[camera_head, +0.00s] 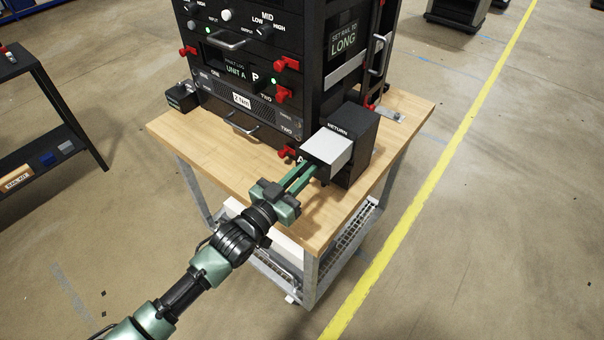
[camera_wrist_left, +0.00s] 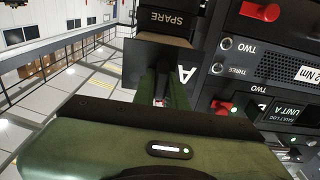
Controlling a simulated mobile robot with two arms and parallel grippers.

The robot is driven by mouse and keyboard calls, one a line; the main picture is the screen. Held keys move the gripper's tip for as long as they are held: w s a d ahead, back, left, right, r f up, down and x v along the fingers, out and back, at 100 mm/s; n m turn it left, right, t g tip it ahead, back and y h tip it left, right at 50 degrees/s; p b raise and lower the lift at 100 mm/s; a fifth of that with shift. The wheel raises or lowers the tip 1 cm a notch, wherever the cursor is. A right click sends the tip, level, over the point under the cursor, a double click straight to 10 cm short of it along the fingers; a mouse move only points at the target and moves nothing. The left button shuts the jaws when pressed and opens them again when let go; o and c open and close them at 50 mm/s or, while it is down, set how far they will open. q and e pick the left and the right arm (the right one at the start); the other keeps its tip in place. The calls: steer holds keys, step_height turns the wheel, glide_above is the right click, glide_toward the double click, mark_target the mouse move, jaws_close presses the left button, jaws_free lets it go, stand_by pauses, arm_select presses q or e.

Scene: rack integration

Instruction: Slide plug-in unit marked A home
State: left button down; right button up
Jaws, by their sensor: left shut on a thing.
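The plug-in unit marked A (camera_head: 328,146) is a box with a silver-grey top and a dark front plate. It stands out in front of a black box labelled RETURN (camera_head: 362,138), at the rack's right; how far it sits inside that box is unclear. My left gripper (camera_head: 309,169) is shut on the front of the unit. In the left wrist view my fingers (camera_wrist_left: 156,85) meet the dark front plate marked A (camera_wrist_left: 187,75); the held part is mostly hidden. The black rack (camera_head: 318,100) stands to the left of the unit. My right gripper is not in view.
The rack has red latches (camera_head: 285,95), several knobs and a "2 Nm" label. It stands on a wooden-topped cart (camera_head: 195,139); the top's front is mostly clear. A small black box (camera_head: 181,96) sits at the rack's left. In the left wrist view a box labelled SPARE (camera_wrist_left: 168,19) shows beyond the front plate.

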mark_target(315, 161)
arm_select(q)
steer(key=shift+b+x, duration=0.85)
steer(key=shift+x, duration=1.4)
steer(key=shift+b+x, duration=1.3)
steer(key=shift+x, duration=1.25)
steer(key=c, duration=1.4)
jaws_free()
steer(key=shift+d+f, duration=0.1)
steer(key=shift+d, duration=0.05)
steer(key=shift+o, duration=0.2)
steer(key=shift+s+f, duration=0.1)
steer(key=shift+f, duration=0.2)
steer(key=v, duration=0.4)
steer(key=b+v, duration=0.1)
steer(key=v, duration=0.2)
steer(key=shift+s+a+r, duration=0.2)
steer(key=shift+s+a, duration=0.1)
